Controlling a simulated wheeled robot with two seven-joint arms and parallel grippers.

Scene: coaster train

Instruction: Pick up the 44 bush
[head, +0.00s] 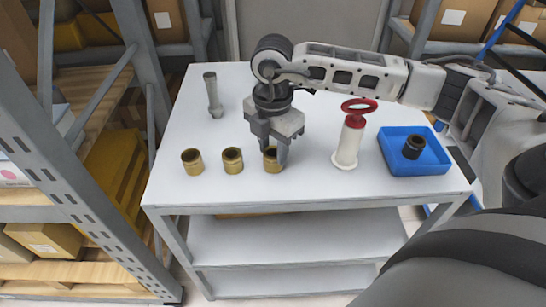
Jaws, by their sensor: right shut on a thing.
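Three brass bushes stand in a row on the white table top: the left bush (192,162), the middle bush (232,160) and the rightmost bush (271,163). They look much alike, and I see no size marks that tell which is the 44 bush. My right gripper (275,151) points down over the rightmost bush and is shut on it, with its fingers covering part of it. That bush appears to be at table level; I cannot tell whether it touches the top. My left gripper is not in view.
A white cylinder with a red ring handle (348,146) stands right of the bushes. A blue tray (427,165) holds a dark ring-shaped part (413,147). A grey rod-like part (214,96) stands at the back left. The table's front edge (310,201) is close to the bushes.

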